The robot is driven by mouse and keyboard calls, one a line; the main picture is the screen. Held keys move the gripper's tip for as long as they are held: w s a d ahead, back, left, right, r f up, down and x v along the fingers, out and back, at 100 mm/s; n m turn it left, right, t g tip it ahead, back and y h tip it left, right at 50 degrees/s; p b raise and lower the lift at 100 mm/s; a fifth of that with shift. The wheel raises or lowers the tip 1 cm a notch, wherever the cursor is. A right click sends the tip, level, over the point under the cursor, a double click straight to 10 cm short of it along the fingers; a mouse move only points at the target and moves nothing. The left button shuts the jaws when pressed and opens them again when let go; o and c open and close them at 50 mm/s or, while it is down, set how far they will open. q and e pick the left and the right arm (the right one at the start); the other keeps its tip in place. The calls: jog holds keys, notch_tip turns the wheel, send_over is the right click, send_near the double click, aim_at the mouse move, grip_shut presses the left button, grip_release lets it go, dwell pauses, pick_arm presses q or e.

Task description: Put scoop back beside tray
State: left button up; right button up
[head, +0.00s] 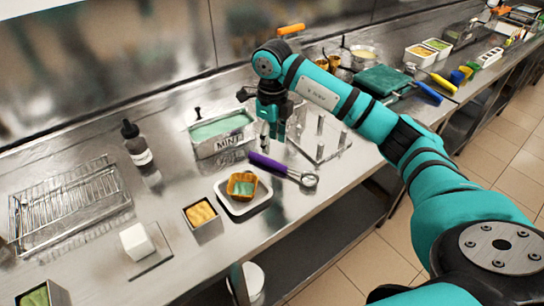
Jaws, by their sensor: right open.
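The scoop with the purple handle (266,161) lies on the steel counter, its metal ring end (309,180) pointing right. It lies just behind and right of a small white tray (237,210), which holds an orange cup (242,186) with green contents. My right gripper (272,131) is open, fingers down, and appears empty. I see a gap between the gripper and the scoop. My left gripper is out of the picture.
A clear stand (320,142) is right of my right gripper. A dark dropper bottle (137,145), wire rack (68,202), white block (136,241) and small yellow-filled tin (201,213) stand to the left. Green, blue-handled and yellow-handled tools lie farther right. The counter's front edge is near the scoop.

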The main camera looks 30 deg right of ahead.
jog(key=shift+r+b, duration=0.3)
jog(key=shift+r, duration=2.05)
jog(key=shift+f, duration=0.1)
